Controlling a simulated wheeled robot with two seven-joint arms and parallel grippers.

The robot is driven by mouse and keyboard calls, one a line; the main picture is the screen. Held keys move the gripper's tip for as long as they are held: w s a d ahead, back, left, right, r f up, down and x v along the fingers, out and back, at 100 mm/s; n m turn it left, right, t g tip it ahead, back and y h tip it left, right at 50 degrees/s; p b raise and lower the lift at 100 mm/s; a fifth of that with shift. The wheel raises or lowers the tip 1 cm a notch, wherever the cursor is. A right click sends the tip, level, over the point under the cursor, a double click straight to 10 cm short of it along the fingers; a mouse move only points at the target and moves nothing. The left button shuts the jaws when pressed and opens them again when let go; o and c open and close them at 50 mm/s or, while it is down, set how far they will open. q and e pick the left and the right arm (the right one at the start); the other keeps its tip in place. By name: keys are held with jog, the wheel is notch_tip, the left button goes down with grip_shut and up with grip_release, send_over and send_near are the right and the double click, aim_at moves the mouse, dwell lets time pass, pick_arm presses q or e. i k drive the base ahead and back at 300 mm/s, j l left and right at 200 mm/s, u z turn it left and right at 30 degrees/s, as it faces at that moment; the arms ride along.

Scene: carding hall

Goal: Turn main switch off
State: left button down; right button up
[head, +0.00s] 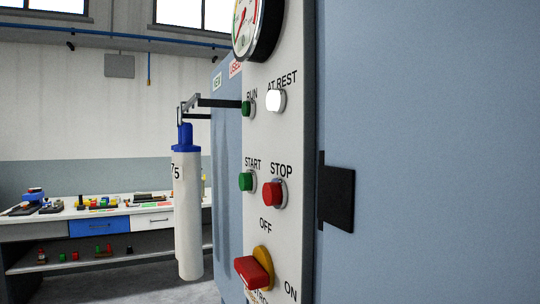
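The main switch (254,271) is a red rotary handle on a yellow round plate, low on the light control panel (262,145). The panel is seen at a steep angle. The word OFF is printed above the switch and ON to its lower right. The handle lies roughly sideways and slopes down to the right, towards the ON side rather than up to OFF; its exact pointing is hard to tell from this angle. Neither of my grippers is in view, and nothing touches the switch.
Above the switch are a red STOP button (274,193), green START button (246,181), lit white AT REST lamp (276,100), green RUN lamp and gauge (256,24). A black block (337,197) juts out at right. A workbench (120,210) stands behind.

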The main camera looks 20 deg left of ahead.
aim_at(251, 271)
jog(key=k+j+z, duration=0.1)
jog(key=j, duration=0.2)
jog(key=k+j+z, duration=0.1)
jog(key=j, duration=0.2)
jog(key=k+j+z, duration=0.1)
jog(key=j, duration=0.15)
jog(key=j+z, duration=0.3)
jog(key=j, duration=0.7)
jog(key=k+j+z, duration=0.1)
jog(key=j+z, duration=0.2)
jog(key=j, duration=0.75)
